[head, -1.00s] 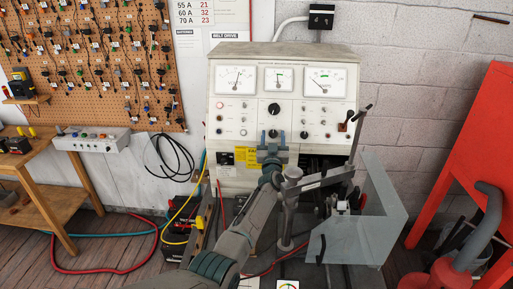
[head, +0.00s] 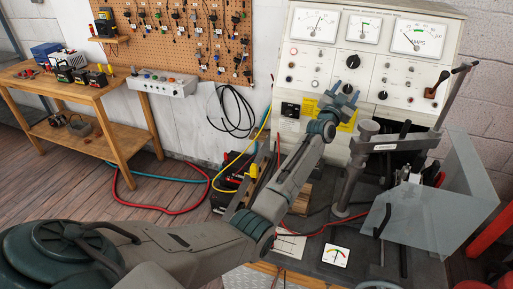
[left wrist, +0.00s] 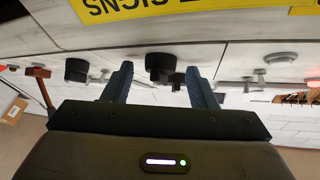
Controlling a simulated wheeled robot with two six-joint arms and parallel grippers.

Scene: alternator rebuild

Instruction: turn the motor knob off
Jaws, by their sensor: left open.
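The test bench panel (head: 315,77) is off-white, with three meters along its top. A large black knob (head: 353,61) sits in the middle of the panel. A smaller black knob (head: 348,88) sits below it, and another (head: 382,95) is to its right. I cannot read which is the motor knob. My left gripper (head: 340,96) is open at the smaller middle knob. In the left wrist view, which is upside down, that knob (left wrist: 160,66) shows between the two fingers, and the right-hand knob (left wrist: 76,70) is outside them. Contact is unclear. My right gripper is not in view.
A yellow label (head: 347,122) is under the panel knobs. A red-knobbed lever (head: 431,92) and a clear guard (head: 440,205) stand to the right. A grey post (head: 352,180) rises from the bench close to my left arm. A wooden table (head: 105,108) is at left.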

